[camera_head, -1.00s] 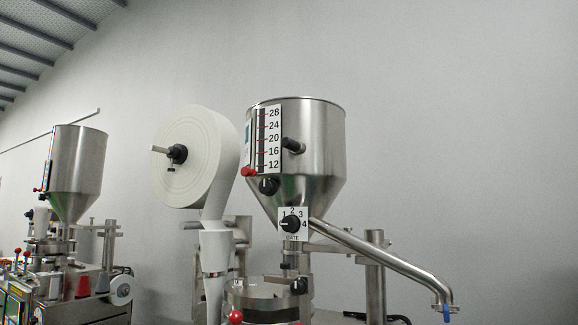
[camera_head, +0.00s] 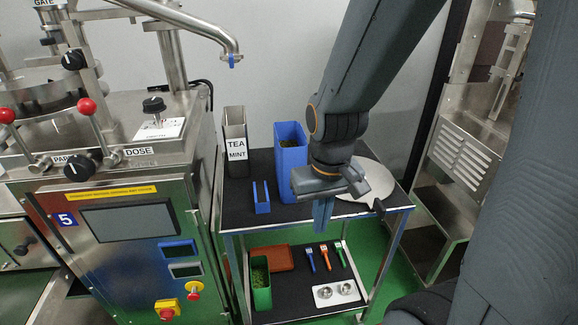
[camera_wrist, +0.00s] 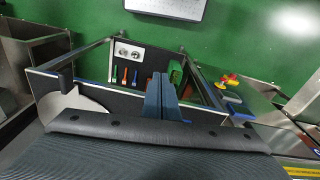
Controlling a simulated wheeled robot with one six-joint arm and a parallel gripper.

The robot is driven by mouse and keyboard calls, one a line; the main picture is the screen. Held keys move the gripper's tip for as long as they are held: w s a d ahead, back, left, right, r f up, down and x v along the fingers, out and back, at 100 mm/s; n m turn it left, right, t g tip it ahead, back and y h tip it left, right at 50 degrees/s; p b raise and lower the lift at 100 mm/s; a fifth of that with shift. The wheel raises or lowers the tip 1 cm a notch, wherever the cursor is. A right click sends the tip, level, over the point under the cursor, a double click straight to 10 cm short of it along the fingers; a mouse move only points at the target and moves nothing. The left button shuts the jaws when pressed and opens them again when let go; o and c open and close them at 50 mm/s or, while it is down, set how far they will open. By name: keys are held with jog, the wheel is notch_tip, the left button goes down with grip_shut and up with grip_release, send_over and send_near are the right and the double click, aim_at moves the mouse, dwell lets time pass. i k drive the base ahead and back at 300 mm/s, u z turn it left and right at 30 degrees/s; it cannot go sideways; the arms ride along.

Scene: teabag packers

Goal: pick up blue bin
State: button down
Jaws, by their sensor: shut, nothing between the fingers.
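The blue bin (camera_head: 290,158) is a tall open box with green-brown contents. It stands upright on the dark top shelf of a metal cart (camera_head: 234,216), left of my arm. My gripper (camera_head: 323,218) is shut and empty, pointing down in front of and to the right of the bin. My forearm passes close to the bin's right side in the head view; I cannot tell whether they touch. In the wrist view, the shut fingers of my gripper (camera_wrist: 163,100) show over the cart. I cannot make out the blue bin clearly there.
On the top shelf are a TEA MINT bin (camera_head: 236,143), a small blue holder (camera_head: 261,198) and a pale round-ended plate (camera_head: 372,182). The lower shelf holds a green bin (camera_head: 261,284), an orange tray (camera_head: 270,258), several scoops and a white plate with metal cups (camera_head: 336,293). A packing machine (camera_head: 130,230) stands left.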

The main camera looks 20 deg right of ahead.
aim_at(290, 139)
jog(key=z, duration=0.65)
jog(key=k, duration=0.95)
jog(key=z, duration=0.1)
